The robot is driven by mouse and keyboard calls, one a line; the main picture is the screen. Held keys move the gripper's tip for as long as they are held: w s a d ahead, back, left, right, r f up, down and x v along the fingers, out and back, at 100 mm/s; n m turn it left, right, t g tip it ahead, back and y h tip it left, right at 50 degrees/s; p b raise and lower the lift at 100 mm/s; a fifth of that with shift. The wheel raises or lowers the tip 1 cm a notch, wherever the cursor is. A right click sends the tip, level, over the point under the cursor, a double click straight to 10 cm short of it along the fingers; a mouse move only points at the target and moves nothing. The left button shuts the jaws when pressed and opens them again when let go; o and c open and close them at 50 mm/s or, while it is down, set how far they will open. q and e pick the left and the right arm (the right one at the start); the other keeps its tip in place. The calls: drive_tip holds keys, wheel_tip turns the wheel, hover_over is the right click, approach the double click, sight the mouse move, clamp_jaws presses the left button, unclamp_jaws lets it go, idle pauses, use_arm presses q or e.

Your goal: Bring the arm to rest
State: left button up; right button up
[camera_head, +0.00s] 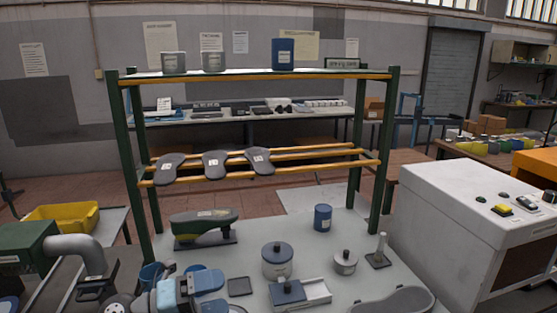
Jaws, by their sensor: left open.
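My left gripper (215,293) is at the bottom edge, left of the middle, low over the front of the light grey table (355,258). Its two blue fingers are apart, and I see nothing between them. Part of the arm is cut off by the frame edge. My right gripper is not in view. Three dark grey shoe-last shapes with white labels, the left one (168,168), the middle one (215,164) and the right one (260,160), lie on the yellow rails of the green rack (131,165).
Near my gripper are a dark square pad (240,287), a lidded grey pot (277,262) and a blue-lidded box (288,293). A blue can (322,218) stands farther back. A white machine (470,220) blocks the right.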

use_arm(q)
drive_tip(key=s+a+f+n+t+y, duration=0.25)
drive_tip(key=a+n+t+y, duration=0.55)
drive_tip(key=n, duration=0.6)
drive_tip(key=s+a+f+n+t+y, duration=0.2)
drive_tip(key=a+f+n+t+y, duration=0.3)
drive_tip(key=n+y, duration=0.75)
drive_tip(key=s+a+f+n+g+h, duration=0.1)
drive_tip(key=s+f+n+g+h, duration=0.15)
drive_tip(key=s+f+g, duration=0.6)
drive_tip(key=s+a+f+n+g+h, duration=0.1)
drive_tip(key=s+f+n+g, duration=0.4)
drive_tip(key=s, duration=0.7)
drive_tip(key=w+d+f+m+t+h+p, duration=0.1)
drive_tip(key=w+d+f+t+h+p, duration=0.1)
drive_tip(key=w+d+f+t+p, duration=0.3)
drive_tip(key=shift+w+d+f+m+t+h+p, duration=0.35)
drive_tip(key=shift+w+d+m+t+h+p, duration=0.1)
drive_tip(key=shift+d+p, duration=0.5)
